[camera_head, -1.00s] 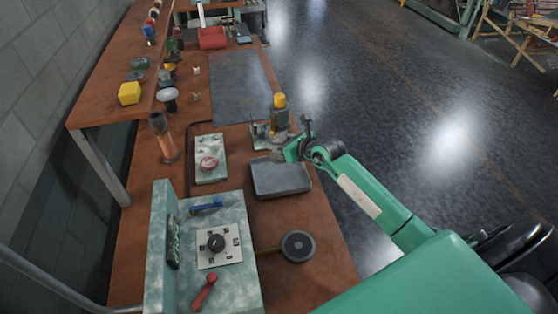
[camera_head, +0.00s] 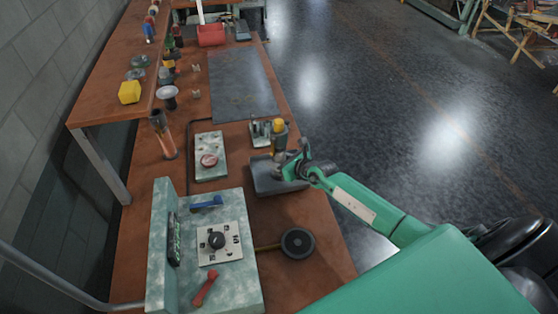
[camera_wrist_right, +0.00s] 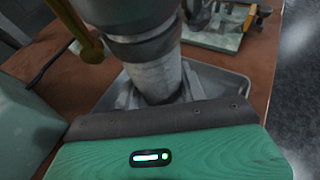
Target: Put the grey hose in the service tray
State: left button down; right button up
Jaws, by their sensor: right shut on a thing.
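The right wrist view shows the hose (camera_wrist_right: 158,75) between the fingers, with a brass-yellow part at upper left. The service tray (camera_head: 265,187) is a shallow dark grey tray at the bench's right edge, directly below the hose; its rim also shows in the right wrist view (camera_wrist_right: 222,76). The hose's lower end is hidden, so I cannot tell whether it touches the tray. My left gripper is out of view.
A pale green metal fixture (camera_head: 260,131) stands just behind the tray. A plate with a red knob (camera_head: 209,160) lies left of it. A control panel (camera_head: 235,272) and a black round disc (camera_head: 298,242) are in front. A flat dark mat (camera_head: 240,85) lies farther back.

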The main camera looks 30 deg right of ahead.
jog(key=o, duration=1.3)
jog(key=shift+f, duration=0.15)
jog(key=shift+s+r, duration=0.1)
jog(key=shift+r, duration=0.1)
jog(key=shift+s+d, duration=0.1)
jog(key=shift+s, duration=0.25)
jog(key=b+v, duration=0.1)
jog(key=v, duration=1)
jog(key=shift+r, duration=0.15)
